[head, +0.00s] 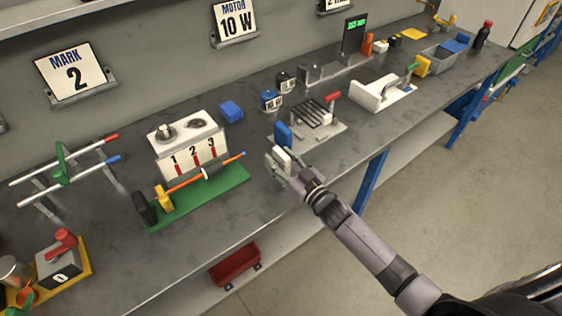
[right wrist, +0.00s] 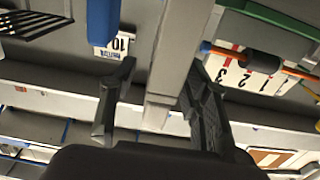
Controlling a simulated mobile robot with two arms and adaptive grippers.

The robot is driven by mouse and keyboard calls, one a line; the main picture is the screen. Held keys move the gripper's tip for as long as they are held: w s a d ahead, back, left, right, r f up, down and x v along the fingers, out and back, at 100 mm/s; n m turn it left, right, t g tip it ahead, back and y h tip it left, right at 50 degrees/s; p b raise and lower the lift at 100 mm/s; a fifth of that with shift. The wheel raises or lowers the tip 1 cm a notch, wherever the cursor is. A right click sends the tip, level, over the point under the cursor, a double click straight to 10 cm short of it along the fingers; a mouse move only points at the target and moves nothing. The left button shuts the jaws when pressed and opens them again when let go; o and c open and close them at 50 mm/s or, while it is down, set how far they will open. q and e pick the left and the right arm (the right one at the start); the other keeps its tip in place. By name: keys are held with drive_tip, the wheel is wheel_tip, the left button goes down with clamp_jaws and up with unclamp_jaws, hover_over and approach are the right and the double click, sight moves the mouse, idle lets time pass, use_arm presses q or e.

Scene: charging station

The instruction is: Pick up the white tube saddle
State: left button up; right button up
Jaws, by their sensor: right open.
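The white tube saddle (head: 282,154) is a small pale block near the front edge of the workbench, just in front of a blue block (head: 283,133). My right gripper (head: 279,162) is at the saddle, with its fingers apart. In the right wrist view, the pale saddle (right wrist: 181,50) runs between the two dark fingertips of the right gripper (right wrist: 160,90). The fingers are open around it, and a gap shows at the left finger. Contact at the right finger cannot be told. My left gripper is not in view.
A green base (head: 205,197) with an orange rod stands left of the gripper. A wire rack (head: 311,116) with a red handle is behind and right. A white fixture (head: 383,94) stands farther right. The bench front just right of the gripper is bare.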

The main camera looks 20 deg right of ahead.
drive_tip(key=shift+c, duration=0.5)
clamp_jaws()
drive_tip(key=shift+r, duration=0.15)
